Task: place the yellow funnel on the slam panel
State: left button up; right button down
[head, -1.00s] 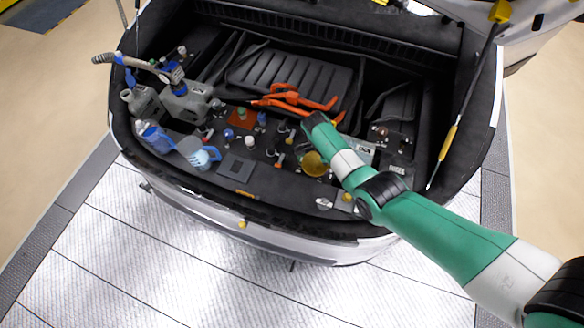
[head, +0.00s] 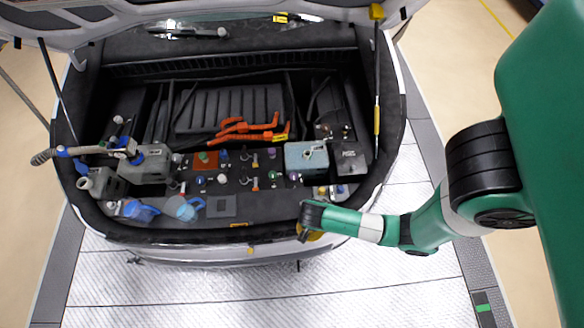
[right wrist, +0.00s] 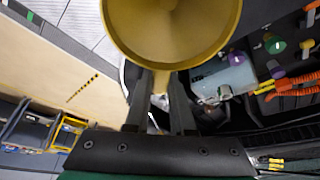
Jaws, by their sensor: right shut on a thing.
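My right gripper (right wrist: 160,100) is shut on the yellow funnel (right wrist: 172,30); the funnel's wide round mouth fills the top of the right wrist view. In the head view the gripper (head: 304,234) is at the front edge of the open car compartment, and only a little of the yellow funnel (head: 315,237) shows beneath it. I take the black ledge along the front of the compartment as the slam panel (head: 270,212). The funnel is over or just in front of its edge; I cannot tell whether they touch. My left gripper is out of view.
Coloured caps, orange cables (head: 250,130) and a pale blue box (head: 306,156) fill the middle.

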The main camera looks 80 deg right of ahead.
jog(key=w+d+f+b, duration=0.4)
jog(key=w+d+f, duration=0.4)
jog(key=w+f, duration=0.1)
jog(key=shift+d, duration=0.35)
jog(key=f+b, duration=0.2)
jog(key=f, duration=0.1)
jog(key=shift+w+d, duration=0.2)
jog(key=shift+s+f, duration=0.1)
jog(key=shift+f, duration=0.2)
jog(key=shift+r, duration=0.1)
